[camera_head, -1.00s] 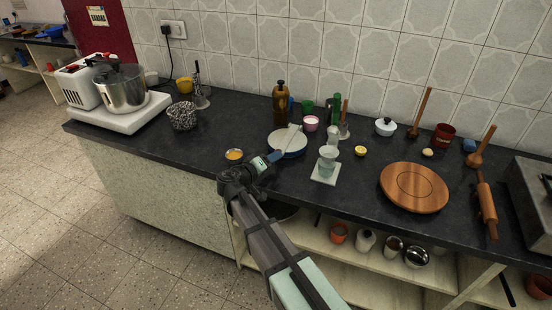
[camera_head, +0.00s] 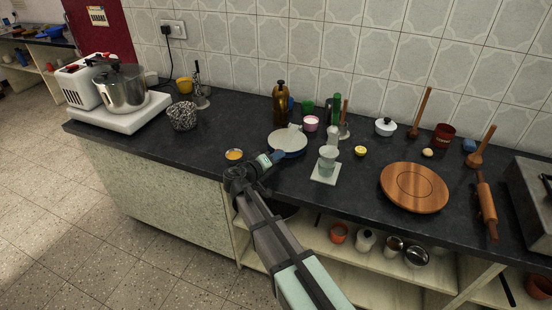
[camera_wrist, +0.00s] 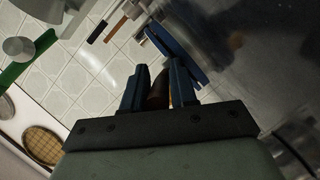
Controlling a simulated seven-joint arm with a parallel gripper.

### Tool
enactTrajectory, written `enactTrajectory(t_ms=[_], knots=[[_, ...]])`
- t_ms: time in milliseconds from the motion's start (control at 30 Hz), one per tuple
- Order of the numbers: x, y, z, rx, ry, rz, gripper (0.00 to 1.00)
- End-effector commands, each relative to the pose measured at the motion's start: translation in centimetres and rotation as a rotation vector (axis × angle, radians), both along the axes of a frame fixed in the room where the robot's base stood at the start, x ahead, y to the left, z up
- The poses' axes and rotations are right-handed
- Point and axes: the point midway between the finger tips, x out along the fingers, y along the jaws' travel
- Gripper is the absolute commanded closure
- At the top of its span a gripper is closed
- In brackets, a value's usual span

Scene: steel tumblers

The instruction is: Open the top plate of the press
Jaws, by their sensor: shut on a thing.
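The press (camera_head: 288,141) is a round, low thing with a pale top and a blue rim, on the dark counter. My gripper (camera_head: 275,157) is at its near edge, coming from the front. In the wrist view, my gripper's two blue fingers (camera_wrist: 157,92) are closed around a brown piece (camera_wrist: 158,93), which looks like the press handle. Blue curved edges (camera_wrist: 178,45), likely of the press, show just beyond the fingertips. How far the top plate is raised is too small to tell.
A small orange-filled bowl (camera_head: 234,155) stands left of my gripper. A pale green cup (camera_head: 328,158) on a white square tile stands to the right. Behind the press are a brown bottle (camera_head: 281,103) and a pink cup (camera_head: 311,123). A round wooden board (camera_head: 414,188) lies further right.

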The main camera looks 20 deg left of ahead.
Motion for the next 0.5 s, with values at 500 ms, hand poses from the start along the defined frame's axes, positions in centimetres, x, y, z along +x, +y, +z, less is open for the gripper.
enactTrajectory(t_ms=[500], knots=[[0.02, -0.12, 0.22, -0.001, -0.002, -0.004, 1.00]])
